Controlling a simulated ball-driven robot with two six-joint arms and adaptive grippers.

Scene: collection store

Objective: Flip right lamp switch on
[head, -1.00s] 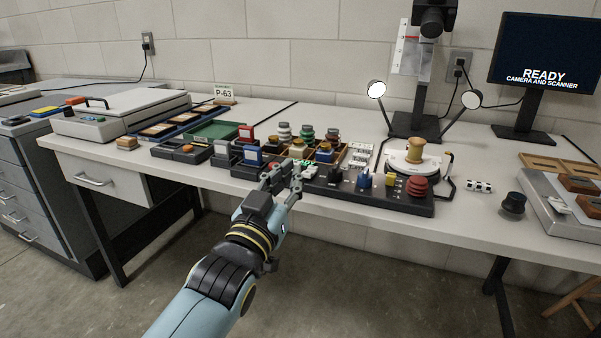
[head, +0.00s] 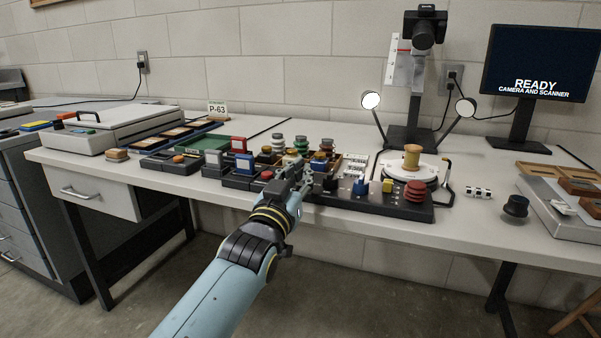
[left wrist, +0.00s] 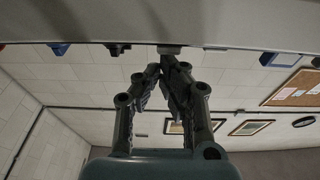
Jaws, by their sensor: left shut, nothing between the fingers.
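The black control panel (head: 398,209) lies along the table's front edge. It carries a black knob (head: 330,183), a blue knob (head: 360,187), a yellow block (head: 387,186) and a red stacked button (head: 415,190). My left gripper (head: 303,184) is shut and empty at the panel's left end, covering what lies there; I cannot make out the lamp switches. In the left wrist view the fingertips (left wrist: 168,62) meet just by a small grey piece (left wrist: 170,49); contact is unclear. The left lamp (head: 371,100) looks bright; the right lamp (head: 466,110) looks duller. My right gripper is out of view.
Small boxes with red and blue cards (head: 245,163) stand left of my gripper. A turntable with a spool (head: 411,157) is behind the panel. A black knob (head: 515,205) and a grey tray (head: 560,222) are at right. The floor in front is clear.

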